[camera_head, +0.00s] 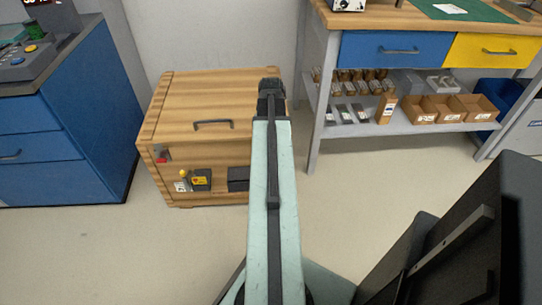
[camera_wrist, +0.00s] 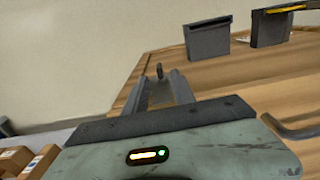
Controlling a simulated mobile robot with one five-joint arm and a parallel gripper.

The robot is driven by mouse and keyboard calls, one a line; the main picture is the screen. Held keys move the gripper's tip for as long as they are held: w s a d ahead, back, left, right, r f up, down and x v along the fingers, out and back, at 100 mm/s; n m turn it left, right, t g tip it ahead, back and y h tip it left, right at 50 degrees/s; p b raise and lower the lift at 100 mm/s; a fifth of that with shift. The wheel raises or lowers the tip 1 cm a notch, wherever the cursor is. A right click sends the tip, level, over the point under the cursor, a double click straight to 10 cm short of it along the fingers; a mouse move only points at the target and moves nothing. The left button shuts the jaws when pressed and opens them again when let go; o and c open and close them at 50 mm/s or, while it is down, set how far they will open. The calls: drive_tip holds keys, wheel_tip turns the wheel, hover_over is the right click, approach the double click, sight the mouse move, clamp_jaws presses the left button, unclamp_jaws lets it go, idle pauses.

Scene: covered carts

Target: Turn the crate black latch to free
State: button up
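The wooden crate (camera_head: 190,95) stands against the wall in the head view, its lid shut with a dark bar handle (camera_head: 213,124). My gripper (camera_head: 270,85) is over the right part of the lid, and my arm hides the crate's right front. In the wrist view, my gripper (camera_wrist: 161,82) has its two grey fingers apart, with wood showing between them. A small dark upright piece (camera_wrist: 159,70) stands just beyond the fingertips near the crate's edge. It may be the black latch; contact cannot be told. The crate's wood (camera_wrist: 245,80) fills the right side.
The crate front carries a red piece (camera_head: 161,156), a yellow-and-black box (camera_head: 200,180) and a dark box (camera_head: 238,178). A blue cabinet (camera_head: 70,120) stands left. A workbench with a lower shelf (camera_head: 410,125) stands right. The floor before the crate is clear.

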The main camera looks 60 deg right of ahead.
wheel_tip(320, 180, down, 5)
drive_tip(key=b, duration=0.4)
drive_tip(key=shift+f, duration=0.15)
clamp_jaws()
drive_tip(key=shift+w+a+g+h, duration=0.1)
drive_tip(key=shift+w+g+h, duration=0.1)
drive_tip(key=shift+g+h, duration=0.35)
unclamp_jaws()
